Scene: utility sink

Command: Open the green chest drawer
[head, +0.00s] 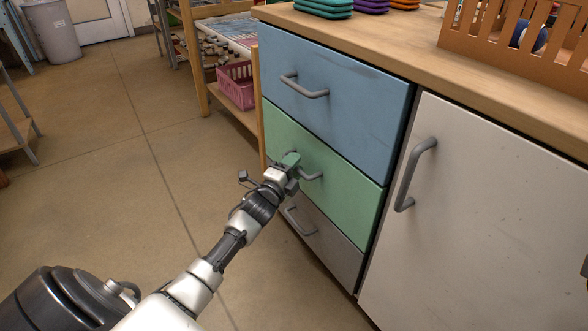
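The green drawer (345,197) is the middle of three stacked drawers in the chest, below a blue one and above a grey one. Its front looks flush with the others, so it appears closed. Its grey bar handle (313,177) is partly hidden by my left gripper. My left gripper (290,163) is right at the left part of this handle, close against the green front. Its fingertips are small and overlap the handle, so I cannot tell whether they are closed on it.
The blue drawer (335,100) is above and the grey drawer (325,235) below, each with a bar handle. A white cabinet door (480,220) stands to the right. A wooden shelf with a pink basket (236,85) is behind left. The floor (110,150) at left is open.

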